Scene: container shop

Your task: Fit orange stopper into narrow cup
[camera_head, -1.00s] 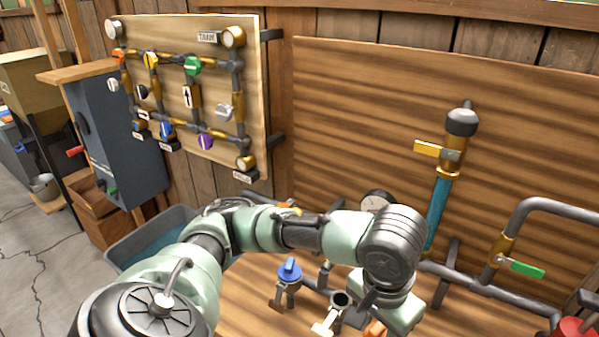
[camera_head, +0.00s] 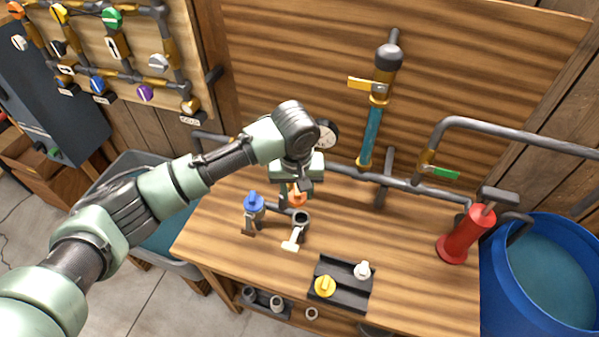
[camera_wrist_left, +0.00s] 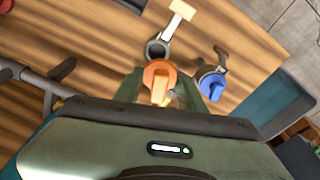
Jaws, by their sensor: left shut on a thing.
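The orange stopper (camera_head: 297,199) is between the fingers of my left gripper (camera_head: 297,188), which is shut on it. In the left wrist view the orange stopper (camera_wrist_left: 159,80) shows its raised grip, between the fingertips (camera_wrist_left: 160,90). An open dark cup (camera_head: 301,218) with a pale tab stands just below the stopper in the head view. I cannot tell the height gap. A blue stopper (camera_head: 253,201) sits on a neighbouring fitting to the left. My right gripper is not in view.
A dark tray (camera_head: 343,283) with a yellow stopper (camera_head: 325,286) and a white stopper (camera_head: 362,270) lies at the bench front. Pipes with a gauge (camera_head: 326,134) run behind. A red pump (camera_head: 467,235) and blue barrel (camera_head: 553,270) stand right. The bench between tray and pump is clear.

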